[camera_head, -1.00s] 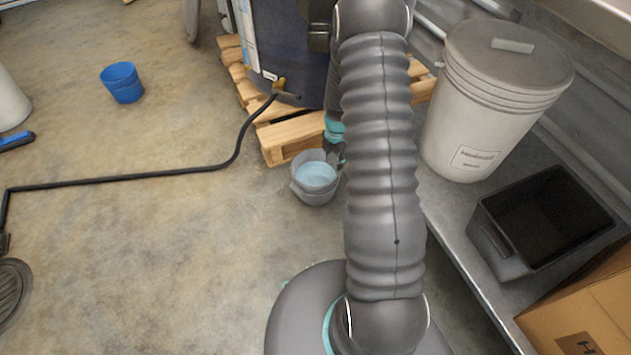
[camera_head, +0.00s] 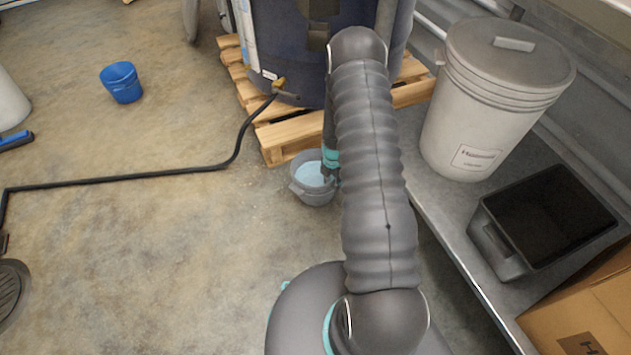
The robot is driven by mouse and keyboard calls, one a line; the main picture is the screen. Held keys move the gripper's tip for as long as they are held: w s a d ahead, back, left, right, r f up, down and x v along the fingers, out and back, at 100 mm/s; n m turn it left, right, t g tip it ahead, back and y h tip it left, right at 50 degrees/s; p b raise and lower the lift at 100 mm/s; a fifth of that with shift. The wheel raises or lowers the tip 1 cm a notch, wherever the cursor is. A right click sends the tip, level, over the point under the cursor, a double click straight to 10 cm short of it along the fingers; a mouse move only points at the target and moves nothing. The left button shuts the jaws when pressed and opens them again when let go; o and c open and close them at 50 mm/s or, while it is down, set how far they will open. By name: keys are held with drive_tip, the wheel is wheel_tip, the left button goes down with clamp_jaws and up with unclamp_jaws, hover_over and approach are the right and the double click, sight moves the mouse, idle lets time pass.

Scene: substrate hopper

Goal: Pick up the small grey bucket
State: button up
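The small grey bucket (camera_head: 312,194) stands upright on the concrete floor, just in front of the wooden pallet. It holds something light blue. My gripper (camera_head: 330,179) is at the bucket's right side, near its rim. It is small, dark and partly hidden behind my arm, so I cannot tell whether its fingers are open or touch the bucket. The right edge of the bucket is partly covered by my gripper and arm.
A dark blue tank (camera_head: 290,60) with a brass tap and black hose (camera_head: 130,178) stands on the pallet (camera_head: 272,150). A blue bucket (camera_head: 122,84) is at upper left. A metal bench (camera_head: 440,205) at right bears a lidded white pail (camera_head: 470,130) and black bin (camera_head: 500,245).

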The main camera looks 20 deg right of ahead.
wheel_tip(320, 180, down, 2)
drive_tip(key=shift+f, duration=0.1)
clamp_jaws()
idle(0.5)
